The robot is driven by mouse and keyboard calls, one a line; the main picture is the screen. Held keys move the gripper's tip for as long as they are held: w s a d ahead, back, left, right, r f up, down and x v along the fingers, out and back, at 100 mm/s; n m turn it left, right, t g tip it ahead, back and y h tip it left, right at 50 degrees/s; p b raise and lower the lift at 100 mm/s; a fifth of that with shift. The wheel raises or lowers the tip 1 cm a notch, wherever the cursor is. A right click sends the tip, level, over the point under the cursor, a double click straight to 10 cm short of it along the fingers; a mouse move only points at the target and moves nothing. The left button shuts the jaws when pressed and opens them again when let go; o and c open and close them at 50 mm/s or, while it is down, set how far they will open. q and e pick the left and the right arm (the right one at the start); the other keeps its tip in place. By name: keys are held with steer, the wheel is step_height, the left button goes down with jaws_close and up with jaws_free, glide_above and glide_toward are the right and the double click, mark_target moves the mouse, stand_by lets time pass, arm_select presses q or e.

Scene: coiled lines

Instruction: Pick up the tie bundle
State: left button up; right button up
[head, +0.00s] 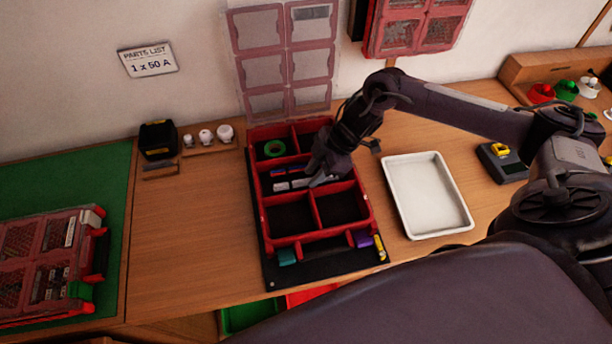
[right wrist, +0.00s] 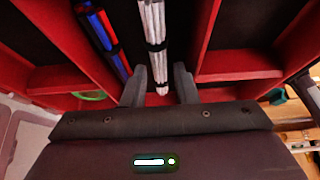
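A pale grey-white bundle of thin strips with dark bands, which looks like the tie bundle (right wrist: 154,25), lies in the middle compartment of the open red case (head: 296,240). In the head view the bundle (head: 299,184) lies just left of my right gripper's tip. My right gripper (head: 318,180) reaches down into that compartment. In the right wrist view its two fingers (right wrist: 160,82) are apart, one on each side of the bundle's near end, with gaps visible. I cannot tell how high they are above it. My left gripper is not in view.
A blue and red bundle (right wrist: 103,32) lies beside the pale one, also dark-banded. Red dividers surround the compartment. A green ring (head: 274,149) lies in a back compartment. An empty white tray (head: 463,232) stands right of the case. The case's clear lid (head: 280,55) stands open behind.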

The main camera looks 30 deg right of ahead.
steer(key=shift+x, duration=0.9)
steer(key=shift+w, duration=0.1)
steer(key=shift+c, duration=0.4)
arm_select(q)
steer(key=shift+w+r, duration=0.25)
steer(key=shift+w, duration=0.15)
arm_select(e)
jaws_close()
